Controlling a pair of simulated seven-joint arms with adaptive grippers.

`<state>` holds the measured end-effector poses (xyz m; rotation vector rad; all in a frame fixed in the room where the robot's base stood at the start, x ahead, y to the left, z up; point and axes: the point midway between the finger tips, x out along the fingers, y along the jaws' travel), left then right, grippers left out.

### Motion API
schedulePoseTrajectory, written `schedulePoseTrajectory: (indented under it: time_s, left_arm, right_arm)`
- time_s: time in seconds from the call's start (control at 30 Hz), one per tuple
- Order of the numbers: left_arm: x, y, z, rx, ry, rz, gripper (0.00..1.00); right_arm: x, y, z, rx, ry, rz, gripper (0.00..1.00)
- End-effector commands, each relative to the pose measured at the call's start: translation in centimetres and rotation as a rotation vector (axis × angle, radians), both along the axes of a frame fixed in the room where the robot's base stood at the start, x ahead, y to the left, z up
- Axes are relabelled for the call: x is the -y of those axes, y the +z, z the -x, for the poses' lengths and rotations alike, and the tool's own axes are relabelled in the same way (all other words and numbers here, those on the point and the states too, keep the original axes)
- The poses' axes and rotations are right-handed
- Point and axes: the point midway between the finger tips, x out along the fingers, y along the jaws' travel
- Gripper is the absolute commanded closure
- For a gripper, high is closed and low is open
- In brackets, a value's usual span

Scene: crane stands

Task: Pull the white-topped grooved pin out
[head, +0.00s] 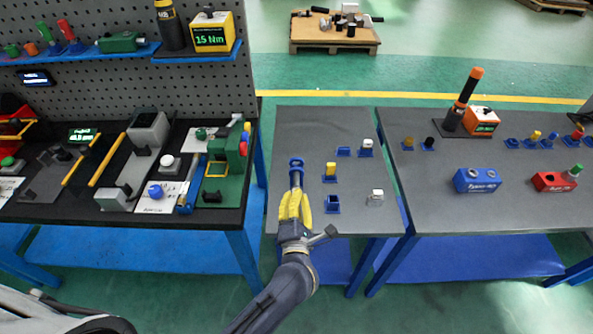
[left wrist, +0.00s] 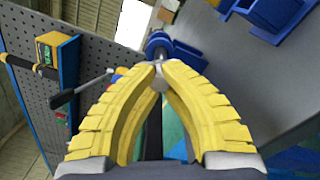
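My left gripper (head: 295,195) is over the left part of the middle grey table. Its yellow fingers are closed at the tips on a grey tool with a blue, spool-like end (head: 296,163). In the left wrist view the fingertips (left wrist: 160,72) meet around its pale end, with the blue end (left wrist: 158,44) beyond. A white-topped piece (head: 367,144) stands in a small blue holder at the table's back right. Another white-topped piece (head: 376,195) stands nearer the front right. Grooves are too small to make out on either. My right gripper is not in view.
A yellow-topped piece (head: 331,169) stands in a blue holder right of the tool. An open blue holder (head: 332,204) is in front of it, and a low blue holder (head: 344,151) behind. A green-and-blue fixture (head: 228,160) is on the left bench. The table's back left is clear.

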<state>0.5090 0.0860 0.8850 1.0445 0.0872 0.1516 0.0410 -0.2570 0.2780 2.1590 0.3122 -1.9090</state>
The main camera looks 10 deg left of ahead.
Motion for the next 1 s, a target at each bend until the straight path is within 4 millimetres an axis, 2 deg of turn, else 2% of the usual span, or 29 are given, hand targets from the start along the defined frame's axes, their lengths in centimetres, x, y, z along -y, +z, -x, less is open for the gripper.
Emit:
schedulePoseTrajectory:
  time_s: [1.0]
  left_arm:
    - [0.6,0.0,3.8,0.001,0.001,0.000,1.00]
  right_arm:
    - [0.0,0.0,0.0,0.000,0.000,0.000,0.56]
